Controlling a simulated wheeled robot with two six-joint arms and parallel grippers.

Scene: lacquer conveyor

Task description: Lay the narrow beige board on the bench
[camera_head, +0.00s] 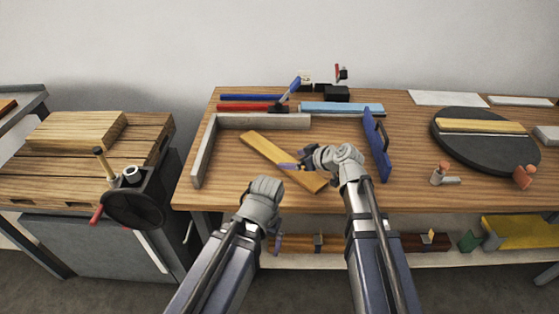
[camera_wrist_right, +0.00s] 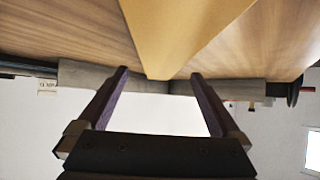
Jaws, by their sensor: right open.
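A narrow beige board (camera_head: 270,152) lies at a slant on the wooden bench (camera_head: 405,185), inside a corner of grey strips. My right gripper (camera_head: 288,166) is over the board's middle stretch in the head view. In the right wrist view its jaws (camera_wrist_right: 159,72) are open and apart, and the board (camera_wrist_right: 180,28) shows beyond and between them, not gripped. My left gripper (camera_head: 277,243) hangs low in front of the bench edge; its jaws are too small to read. Another narrow beige strip (camera_head: 483,126) lies on the round black turntable (camera_head: 463,148) at the right.
Grey strips (camera_head: 203,152) border the board's left and back. A blue upright piece (camera_head: 377,145) stands right of my right gripper. Blue and red bars (camera_head: 255,107) and a clamp lie behind. Bare bench lies around the board.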

